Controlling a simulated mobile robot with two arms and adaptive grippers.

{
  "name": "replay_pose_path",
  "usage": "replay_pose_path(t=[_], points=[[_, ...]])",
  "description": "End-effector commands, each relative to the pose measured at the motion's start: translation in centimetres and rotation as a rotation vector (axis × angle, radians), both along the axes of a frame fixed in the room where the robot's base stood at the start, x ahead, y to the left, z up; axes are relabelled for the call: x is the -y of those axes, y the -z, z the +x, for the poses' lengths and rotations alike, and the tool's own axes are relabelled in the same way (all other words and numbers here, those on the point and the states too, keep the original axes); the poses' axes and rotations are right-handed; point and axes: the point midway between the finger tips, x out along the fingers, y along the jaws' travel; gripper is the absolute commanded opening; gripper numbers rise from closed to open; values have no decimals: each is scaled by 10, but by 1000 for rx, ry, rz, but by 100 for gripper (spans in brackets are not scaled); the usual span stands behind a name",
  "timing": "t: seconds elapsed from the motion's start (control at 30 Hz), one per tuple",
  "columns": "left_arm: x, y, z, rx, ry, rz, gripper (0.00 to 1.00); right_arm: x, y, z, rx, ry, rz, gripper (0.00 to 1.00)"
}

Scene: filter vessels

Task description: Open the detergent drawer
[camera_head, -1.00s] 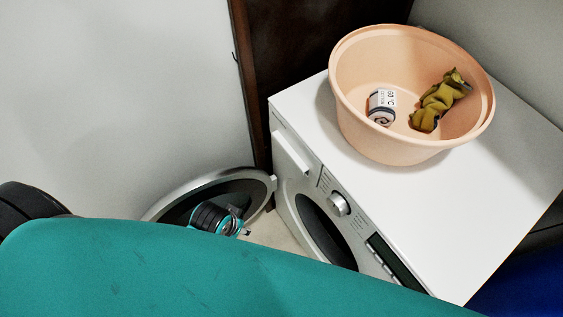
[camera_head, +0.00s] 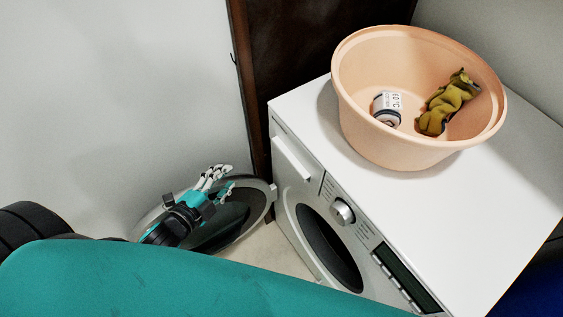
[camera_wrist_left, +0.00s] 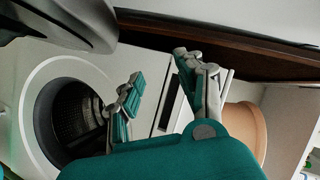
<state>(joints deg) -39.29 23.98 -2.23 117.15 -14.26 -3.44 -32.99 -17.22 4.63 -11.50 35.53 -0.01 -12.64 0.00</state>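The detergent drawer (camera_head: 291,158) is at the upper left of the front of the white washing machine (camera_head: 301,100), left of the round knob. It looks flush with the front. My left gripper (camera_head: 222,178) is left of the drawer in the head view, above the open round door, and apart from the drawer. In the left wrist view my left gripper (camera_wrist_left: 168,85) has its fingers spread with nothing held. Part of the white front with a dark slit shows between and behind them; I cannot tell there whether it is the drawer. My right gripper is not in view.
The washer's round door (camera_head: 238,222) stands open to the left, below my left gripper. A dark wooden panel (camera_head: 290,45) rises behind. Wall is at left.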

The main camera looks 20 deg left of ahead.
Motion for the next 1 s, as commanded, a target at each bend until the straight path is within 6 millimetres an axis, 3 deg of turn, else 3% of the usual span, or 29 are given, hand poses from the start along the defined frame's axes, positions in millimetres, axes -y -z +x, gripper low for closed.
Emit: replay_pose_path(t=[0.2, 0.4, 0.5, 0.67, 1.0], points=[[11, -10, -28, 286, 338, 199, 38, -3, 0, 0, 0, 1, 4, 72], [18, -17, -53, 432, 500, 266, 38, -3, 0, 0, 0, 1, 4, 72], [20, -18, -56, 456, 525, 273, 38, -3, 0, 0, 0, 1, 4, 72], [31, -20, -43, 463, 527, 271, 38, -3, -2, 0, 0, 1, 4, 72], [76, -22, 15, 463, 525, 270, 38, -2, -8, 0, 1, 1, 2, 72]])
